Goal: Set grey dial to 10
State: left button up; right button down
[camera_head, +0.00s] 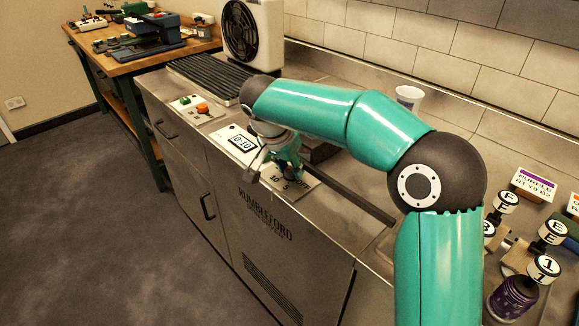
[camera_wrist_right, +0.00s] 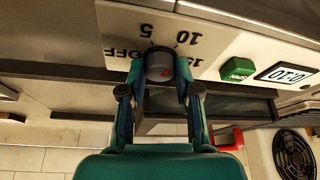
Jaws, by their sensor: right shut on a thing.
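The grey dial (camera_wrist_right: 159,58) sits on a pale control panel (camera_wrist_right: 120,18) in the right wrist view, where the panel appears upside down. The marks 5, 10, 15 and OFF are printed around it. A small red mark shows on the dial's face; which label the dial points to is unclear. My right gripper (camera_wrist_right: 160,72) is shut on the dial, one finger on each side. In the head view, my right gripper (camera_head: 287,170) is at the panel on the steel counter and hides the dial. A display (camera_head: 242,142) beside it reads 0:10. My left gripper is out of view.
A green button (camera_wrist_right: 238,70) is beside the dial. A fan (camera_head: 253,35) and a white cup (camera_head: 408,97) stand towards the back. Several labelled knobs (camera_head: 543,268) are at right.

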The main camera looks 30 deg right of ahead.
jog(key=c, duration=0.8)
grip_release()
jog(key=shift+r, duration=0.1)
jog(key=v, duration=1.1)
jog(key=shift+a+r, duration=0.2)
jog(key=shift+r, duration=0.15)
